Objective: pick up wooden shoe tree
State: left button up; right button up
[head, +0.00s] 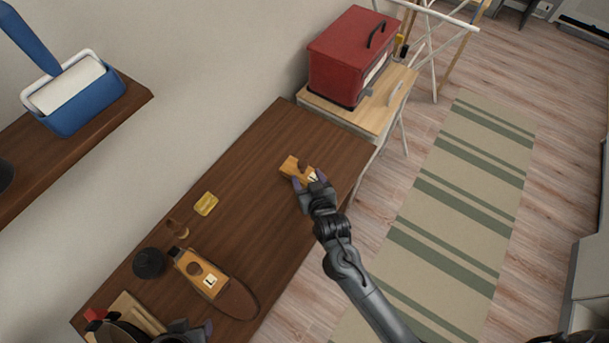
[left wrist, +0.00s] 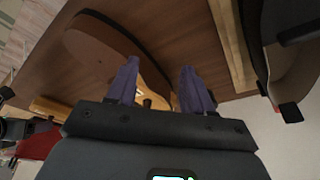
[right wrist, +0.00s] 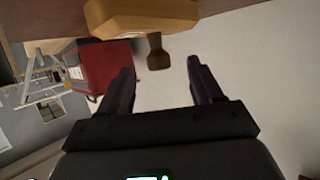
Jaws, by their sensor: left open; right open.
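A yellow-brown wooden block (head: 294,166) with a dark knob and a pale tag lies on the far part of the table, and looks like a wooden shoe tree. My right gripper (head: 307,181) is open at its near side. In the right wrist view the block (right wrist: 140,14) is beyond the open fingers (right wrist: 158,80), its brown knob (right wrist: 157,52) between their lines. My left gripper (left wrist: 160,85) is open close to a rounded wooden piece (left wrist: 95,52).
The brown table (head: 262,212) also holds a yellow block (head: 206,204), a small brown item (head: 177,229) and a round black item (head: 149,263). A red box (head: 348,55) stands on a lighter stand beyond. A blue container (head: 88,105) sits on a wall shelf.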

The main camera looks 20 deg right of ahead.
aim_at(301, 163)
jog(key=shift+p+x, duration=0.3)
jog(key=shift+x, duration=3.9)
jog(key=shift+d+r, duration=0.15)
jog(key=shift+r, duration=0.05)
jog(key=shift+c, duration=0.3)
jog(key=c, duration=0.9)
